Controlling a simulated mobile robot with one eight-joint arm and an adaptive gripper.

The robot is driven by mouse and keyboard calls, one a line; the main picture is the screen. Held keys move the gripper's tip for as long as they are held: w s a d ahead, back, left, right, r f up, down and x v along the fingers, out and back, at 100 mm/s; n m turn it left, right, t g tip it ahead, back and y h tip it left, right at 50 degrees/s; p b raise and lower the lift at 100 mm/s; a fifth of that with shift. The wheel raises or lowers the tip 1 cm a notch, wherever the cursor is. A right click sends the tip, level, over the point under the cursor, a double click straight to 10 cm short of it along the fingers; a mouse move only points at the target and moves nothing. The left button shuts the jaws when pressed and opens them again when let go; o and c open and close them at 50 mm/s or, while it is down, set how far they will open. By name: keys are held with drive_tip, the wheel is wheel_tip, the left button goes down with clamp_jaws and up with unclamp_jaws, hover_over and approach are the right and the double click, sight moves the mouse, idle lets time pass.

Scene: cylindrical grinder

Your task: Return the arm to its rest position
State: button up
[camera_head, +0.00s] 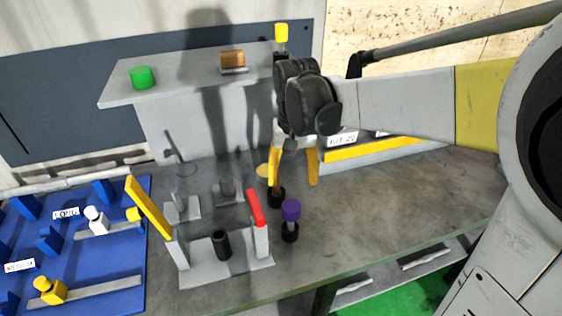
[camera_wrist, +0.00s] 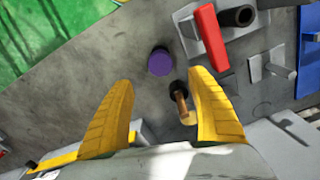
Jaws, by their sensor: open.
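My gripper (camera_head: 294,172) hangs over the grey table, its two yellow fingers spread apart and pointing down. It also shows in the wrist view (camera_wrist: 158,88), with nothing clamped between the fingers. A brown peg on a black base (camera_wrist: 180,104) stands close beside the right finger in the wrist view; I cannot tell whether they touch. A purple-topped peg (camera_head: 291,211) on a black base stands on the table, and in the wrist view it (camera_wrist: 160,62) lies beyond the fingertips. My arm reaches in from the right in the head view.
A grey fixture (camera_head: 225,274) with a yellow bar (camera_head: 148,208) and a red bar (camera_head: 256,207) stands left of the pegs. A blue board (camera_head: 117,267) is at far left. A raised shelf (camera_head: 185,83) holds a green part (camera_head: 142,77). The table's right side is clear.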

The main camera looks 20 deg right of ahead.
drive_tip(key=s+r+n+t, duration=0.2)
drive_tip(key=s+t, duration=0.5)
drive_tip(key=s, duration=0.5)
drive_tip(key=shift+s+r+n, duration=0.15)
drive_tip(key=shift+n, duration=0.35)
